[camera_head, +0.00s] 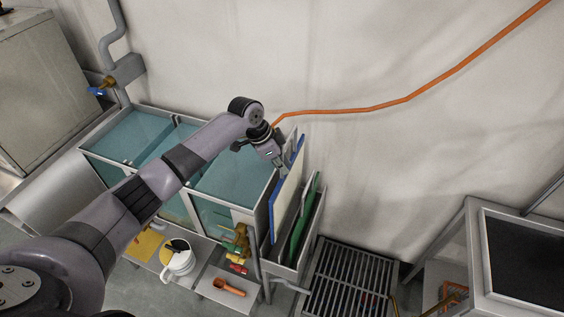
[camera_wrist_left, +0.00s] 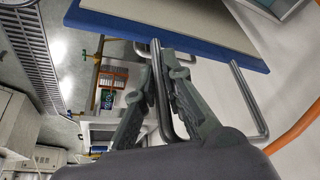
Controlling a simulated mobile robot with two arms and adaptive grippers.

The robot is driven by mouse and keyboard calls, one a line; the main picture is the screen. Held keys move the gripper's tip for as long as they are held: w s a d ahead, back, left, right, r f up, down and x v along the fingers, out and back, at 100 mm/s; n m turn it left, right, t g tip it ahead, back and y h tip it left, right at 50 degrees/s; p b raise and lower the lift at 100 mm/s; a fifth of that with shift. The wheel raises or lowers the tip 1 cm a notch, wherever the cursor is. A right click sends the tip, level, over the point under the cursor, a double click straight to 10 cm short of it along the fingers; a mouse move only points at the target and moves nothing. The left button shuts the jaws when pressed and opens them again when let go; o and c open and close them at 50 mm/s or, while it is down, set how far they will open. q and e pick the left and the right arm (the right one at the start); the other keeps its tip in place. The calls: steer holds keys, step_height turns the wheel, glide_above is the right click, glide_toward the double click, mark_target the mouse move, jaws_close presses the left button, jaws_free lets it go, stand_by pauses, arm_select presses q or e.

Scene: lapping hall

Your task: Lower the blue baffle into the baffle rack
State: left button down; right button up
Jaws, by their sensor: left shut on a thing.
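The blue baffle (camera_head: 298,152) stands on edge at the baffle rack, and a cream panel (camera_head: 287,200) lies close alongside it. My left gripper (camera_head: 281,166) is at its top edge. In the left wrist view, its fingers (camera_wrist_left: 161,68) are shut on one leg of a metal bar handle (camera_wrist_left: 246,98) on the blue baffle (camera_wrist_left: 190,42). The grey baffle rack (camera_head: 284,270) is below, against the wall. A green baffle (camera_head: 303,220) stands in it to the right. My right gripper is not in view.
Teal-covered tanks (camera_head: 232,175) adjoin the rack on the left. A floor grate (camera_head: 347,280) lies to its right. A low shelf holds a white pitcher (camera_head: 178,262) and an orange scoop (camera_head: 229,287). An orange hose (camera_head: 370,106) runs along the wall.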

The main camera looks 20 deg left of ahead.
arm_select(q)
steer(key=b, duration=0.5)
glide_above(283, 197)
steer(key=shift+w+a+f, duration=0.1)
steer(key=shift+f, duration=1.9)
steer(key=shift+w+a+f, duration=0.1)
steer(key=shift+f, duration=1.9)
steer(key=shift+f+b, duration=2.35)
steer(key=shift+f, duration=1.55)
steer(key=shift+f+b, duration=0.4)
steer(key=shift+f, duration=0.25)
steer(key=shift+s, duration=0.1)
steer(key=c, duration=1.6)
jaws_free()
steer(key=shift+s+f, duration=0.1)
